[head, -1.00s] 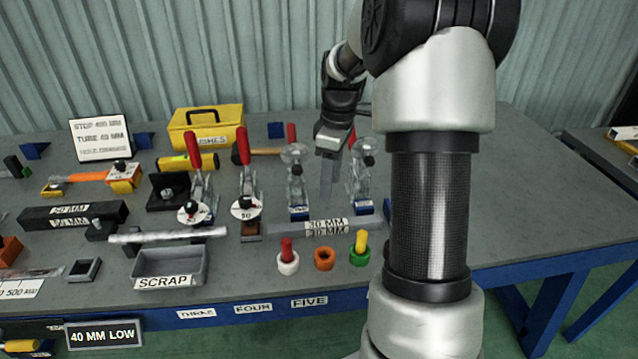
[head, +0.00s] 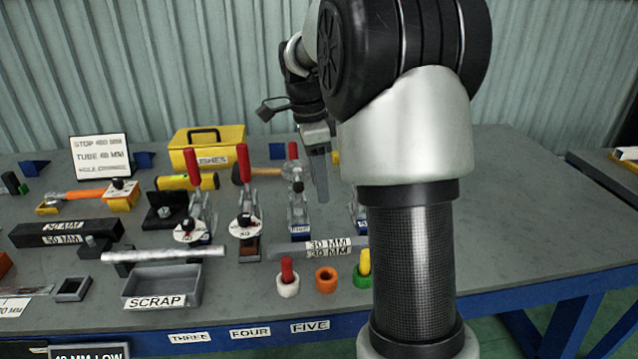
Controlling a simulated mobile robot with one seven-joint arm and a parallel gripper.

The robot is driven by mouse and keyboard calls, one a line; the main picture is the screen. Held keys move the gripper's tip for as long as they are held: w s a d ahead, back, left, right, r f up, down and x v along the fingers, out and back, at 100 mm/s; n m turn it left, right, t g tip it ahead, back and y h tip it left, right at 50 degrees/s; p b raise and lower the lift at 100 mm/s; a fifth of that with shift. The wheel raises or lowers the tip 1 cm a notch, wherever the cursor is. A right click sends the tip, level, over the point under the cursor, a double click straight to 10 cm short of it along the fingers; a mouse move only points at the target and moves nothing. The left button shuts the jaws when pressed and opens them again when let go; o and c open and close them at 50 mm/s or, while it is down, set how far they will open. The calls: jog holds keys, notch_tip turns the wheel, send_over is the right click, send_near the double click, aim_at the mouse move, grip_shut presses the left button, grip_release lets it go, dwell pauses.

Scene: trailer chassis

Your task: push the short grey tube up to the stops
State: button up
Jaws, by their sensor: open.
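A grey tube marked 30 MM (head: 290,251) lies along the bench in front of the toggle clamps; my arm hides its right end. A silvery grey bar or tube (head: 165,255) lies further left, behind the scrap tray, with its left end by a dark block (head: 95,246). I cannot tell for sure which is the short grey tube, or which parts are the stops. My gripper (head: 319,178) points down above the bench, behind the 30 MM tube and near the right-hand clamps. It is open with nothing seen in it, and apart from both tubes.
Red-handled clamps (head: 245,205) stand upright mid-bench. A scrap tray (head: 190,290), black 50 MM tubes (head: 65,233), a yellow case (head: 207,147) and a sign (head: 101,157) stand around.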

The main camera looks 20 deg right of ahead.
jog(key=b, duration=0.5)
send_near(339, 241)
jog(key=shift+m, duration=0.3)
jog(key=f, duration=0.2)
jog(key=a+f, duration=0.1)
jog(key=f, duration=0.5)
jog(key=shift+a+f, duration=0.15)
jog(key=shift+a, duration=0.25)
jog(key=shift+p, duration=0.3)
grip_shut()
jog(key=shift+s+d, duration=0.2)
jog(key=shift+d, duration=0.4)
jog(key=shift+s+d, duration=0.15)
jog(key=shift+d, duration=0.45)
jog(key=shift+w+d, duration=0.2)
